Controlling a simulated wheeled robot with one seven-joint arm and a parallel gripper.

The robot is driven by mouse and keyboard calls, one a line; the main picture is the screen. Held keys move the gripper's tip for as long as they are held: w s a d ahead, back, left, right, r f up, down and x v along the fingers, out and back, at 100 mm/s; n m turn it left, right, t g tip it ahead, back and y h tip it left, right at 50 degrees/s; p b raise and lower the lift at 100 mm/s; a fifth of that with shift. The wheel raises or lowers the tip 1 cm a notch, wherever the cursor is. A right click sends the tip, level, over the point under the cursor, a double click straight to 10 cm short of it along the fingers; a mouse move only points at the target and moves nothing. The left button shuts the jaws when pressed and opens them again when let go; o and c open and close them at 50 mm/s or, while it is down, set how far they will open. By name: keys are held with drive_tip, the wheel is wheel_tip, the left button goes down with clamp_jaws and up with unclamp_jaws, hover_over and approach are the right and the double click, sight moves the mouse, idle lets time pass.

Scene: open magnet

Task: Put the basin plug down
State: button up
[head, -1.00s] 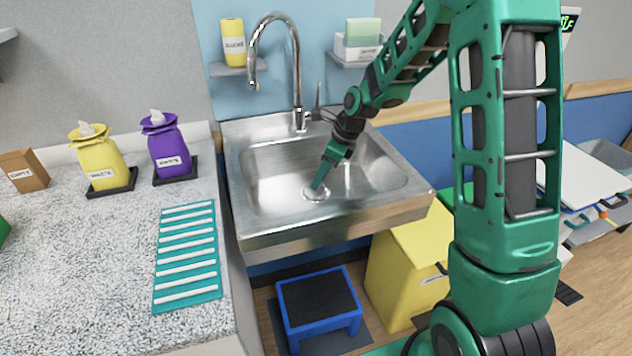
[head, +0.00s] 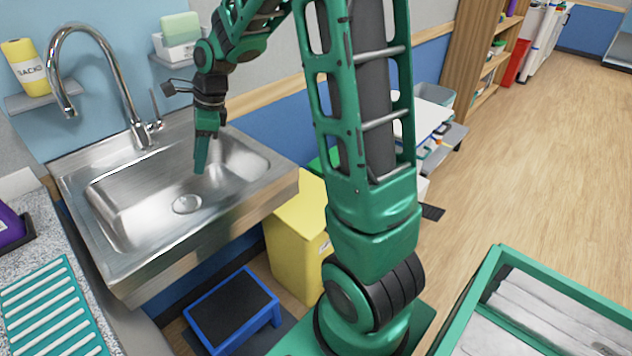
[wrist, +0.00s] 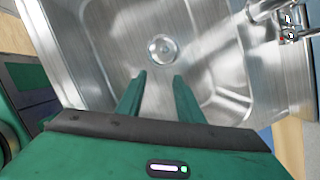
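A round metal disc with a paler centre (head: 187,204) lies flat on the basin floor; in the wrist view it (wrist: 162,48) appears to have a small raised middle. It looks like the basin plug at the drain, though I cannot clearly separate plug from drain ring. The steel sink (head: 130,200) is otherwise empty. My gripper (head: 200,171) points down above the basin, apart from the disc. In the wrist view my gripper (wrist: 160,76) has its two fingers spread with nothing between them, and the disc is beyond the fingertips.
A curved tap (head: 110,75) rises at the sink's back left. A yellow bin (head: 295,235) and a blue step stool (head: 232,310) stand below the sink. A green-rimmed crate (head: 480,290) is at front right. Open wooden floor lies to the right.

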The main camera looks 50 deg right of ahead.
drive_tip(key=s+d+r+n, duration=0.1)
drive_tip(key=s+d+n, duration=0.1)
drive_tip(key=s, duration=0.3)
drive_tip(key=s+d+r+n+h, duration=0.1)
drive_tip(key=s+d+n, duration=0.2)
drive_tip(key=s, duration=0.2)
drive_tip(key=s+d+r+n+g+h, duration=0.1)
drive_tip(key=s+d+n, duration=0.2)
drive_tip(key=s, duration=0.2)
drive_tip(key=shift+s+d+r, duration=0.1)
drive_tip(key=shift+r, duration=0.15)
drive_tip(key=s+d+n+g+h, duration=0.1)
drive_tip(key=s+d+n, duration=0.2)
drive_tip(key=s+n, duration=0.6)
drive_tip(key=s, duration=1)
drive_tip(key=shift+s+f+g, duration=0.15)
drive_tip(key=shift+f+g, duration=0.1)
drive_tip(key=shift+g, duration=0.15)
